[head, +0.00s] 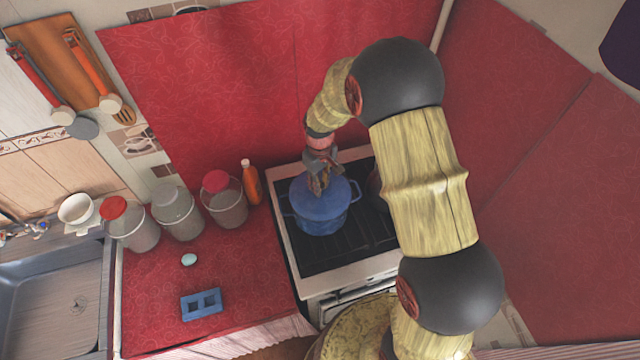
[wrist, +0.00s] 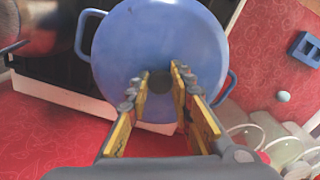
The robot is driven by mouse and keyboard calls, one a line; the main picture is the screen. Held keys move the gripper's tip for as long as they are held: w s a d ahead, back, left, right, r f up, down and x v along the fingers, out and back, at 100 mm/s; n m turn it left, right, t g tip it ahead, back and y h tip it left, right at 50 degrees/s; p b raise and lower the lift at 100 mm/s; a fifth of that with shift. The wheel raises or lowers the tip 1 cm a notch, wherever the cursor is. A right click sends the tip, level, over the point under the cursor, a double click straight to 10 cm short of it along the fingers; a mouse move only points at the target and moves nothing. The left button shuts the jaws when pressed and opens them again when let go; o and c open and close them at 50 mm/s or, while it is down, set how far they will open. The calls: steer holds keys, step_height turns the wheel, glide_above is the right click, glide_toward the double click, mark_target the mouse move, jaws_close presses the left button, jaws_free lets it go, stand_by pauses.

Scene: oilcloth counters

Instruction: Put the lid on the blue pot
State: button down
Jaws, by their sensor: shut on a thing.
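The blue pot (head: 322,222) stands on the black stove top, with a loop handle on each side. The blue lid (head: 338,190) is over the pot's mouth, roughly level and lined up with it. In the wrist view the round lid (wrist: 160,40) hides the pot's opening, and the pot's handles (wrist: 231,90) stick out on both sides. My gripper (head: 320,188) points down at the lid's middle. In the wrist view its fingers (wrist: 160,84) are closed around the dark knob (wrist: 159,82). I cannot tell whether the lid rests fully on the rim.
A dark pot (head: 376,188) stands right of the blue pot, partly behind my arm. The red counter's front is mostly clear.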

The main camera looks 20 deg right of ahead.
steer(key=shift+f, duration=0.25)
stand_by(0.6)
steer(key=c, duration=1.5)
jaws_free()
steer(key=shift+o, duration=1.4)
steer(key=shift+o, duration=1.1)
steer(key=shift+r+p, duration=2.05)
steer(key=shift+r, duration=1.95)
